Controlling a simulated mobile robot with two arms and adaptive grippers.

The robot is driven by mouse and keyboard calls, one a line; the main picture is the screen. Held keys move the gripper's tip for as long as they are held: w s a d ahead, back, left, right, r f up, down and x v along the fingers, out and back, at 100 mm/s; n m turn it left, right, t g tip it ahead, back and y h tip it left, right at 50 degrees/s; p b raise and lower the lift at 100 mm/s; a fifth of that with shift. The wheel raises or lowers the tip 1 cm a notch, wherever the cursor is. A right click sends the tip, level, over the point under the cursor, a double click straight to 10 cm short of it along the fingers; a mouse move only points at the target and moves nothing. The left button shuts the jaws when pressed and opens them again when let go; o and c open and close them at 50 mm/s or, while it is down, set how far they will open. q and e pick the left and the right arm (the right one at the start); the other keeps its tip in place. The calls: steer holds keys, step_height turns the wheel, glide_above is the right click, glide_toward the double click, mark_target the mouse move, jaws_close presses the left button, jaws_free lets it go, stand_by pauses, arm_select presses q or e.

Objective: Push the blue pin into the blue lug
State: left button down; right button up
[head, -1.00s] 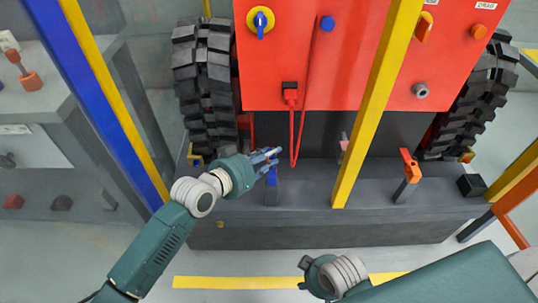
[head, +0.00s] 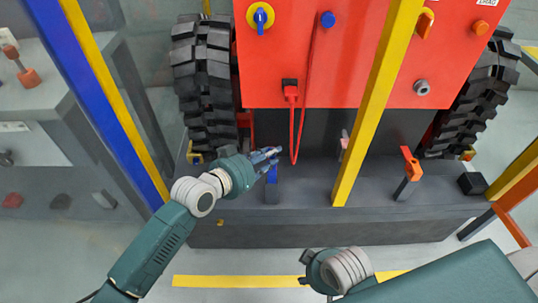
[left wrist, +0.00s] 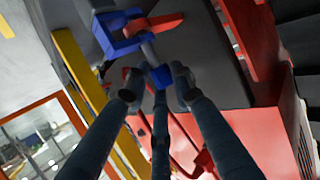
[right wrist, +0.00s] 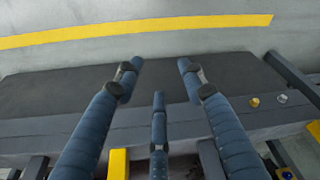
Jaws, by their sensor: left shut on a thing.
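The blue lug (head: 272,182) stands on the dark grey deck below the red panel; in the left wrist view it is a blue forked bracket (left wrist: 118,42). My left gripper (head: 268,157) is just above the lug in the head view. It is shut on the blue pin, whose blue head (left wrist: 160,76) shows between the fingers. The pin's grey shaft (left wrist: 148,50) points toward the lug; I cannot tell how deep it sits. A red-orange piece (left wrist: 160,22) lies beside the lug. My right gripper (right wrist: 158,72) is open and empty; it also shows in the head view (head: 308,272).
A yellow post (head: 375,110) rises in front of the red panel (head: 345,60). A red cable (head: 293,130) hangs near my left gripper. An orange-topped lug (head: 410,165) and a black block (head: 472,184) stand farther right on the deck. A blue-and-yellow post stands left.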

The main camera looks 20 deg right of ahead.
steer(key=shift+f, duration=0.1)
stand_by(0.4)
arm_select(q)
steer(key=shift+f, duration=0.25)
arm_select(e)
steer(key=shift+w+r, duration=0.15)
steer(key=shift+r, duration=0.15)
arm_select(q)
steer(key=shift+f, duration=0.1)
arm_select(e)
steer(key=shift+r, duration=0.15)
